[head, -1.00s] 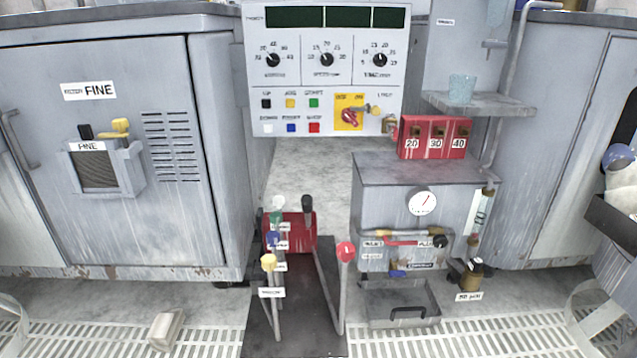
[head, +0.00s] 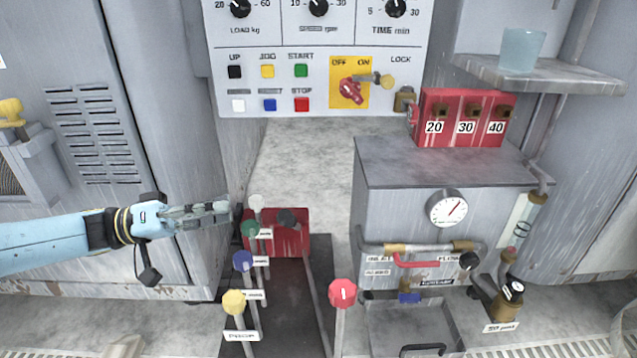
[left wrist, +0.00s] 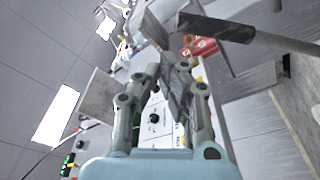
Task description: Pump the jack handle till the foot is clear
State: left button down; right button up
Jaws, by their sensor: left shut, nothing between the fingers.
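Several levers rise from the floor plate in the head view, with white (head: 256,202), green (head: 249,229), blue (head: 243,260), yellow (head: 234,301) and red (head: 342,292) knobs. A black-topped lever (head: 286,217) stands in front of a red block (head: 291,243); I cannot tell for certain which lever is the jack handle. My left gripper (head: 222,211) is shut and empty, just left of the white knob, with a visible gap to the black top. In the left wrist view, a black grip on a grey rod (left wrist: 215,27) lies near the fingertips. The foot cannot be made out.
A grey cabinet with a dial gauge (head: 447,208) and valves stands to the right. Red blocks marked 20, 30 and 40 (head: 464,118) sit on it. A control panel (head: 320,65) is behind. A cup (head: 522,50) stands on the shelf at upper right.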

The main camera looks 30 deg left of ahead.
pick_arm(q)
jog(key=shift+m+g, duration=0.4)
jog(key=shift+m, duration=0.3)
jog(key=w, duration=0.1)
jog(key=w+a+r, duration=0.1)
jog(key=w, duration=0.1)
jog(key=w+a+r, duration=0.1)
jog(key=shift+w+a+r+b, duration=0.15)
jog(key=shift+w+b, duration=0.2)
jog(key=shift+w, duration=0.05)
pick_arm(e)
jog(key=shift+s+f, duration=0.3)
jog(key=shift+f, duration=0.15)
pick_arm(q)
jog(key=b, duration=0.3)
send_over(293, 224)
jog(key=w+a, duration=0.2)
jog(key=a, duration=0.1)
jog(key=shift+w+a+r, duration=0.15)
jog(key=shift+a+r, duration=0.05)
jog(key=shift+r, duration=0.15)
jog(key=shift+s+d+f+b, duration=0.2)
jog(key=shift+s+f+b, duration=0.25)
jog(key=shift+s+f, duration=0.9)
pick_arm(e)
notch_tip(293, 224, down, 7)
jog(key=w+t, duration=0.2)
jog(key=t, duration=0.2)
jog(key=shift+r+t, duration=0.2)
jog(key=shift+t, duration=0.2)
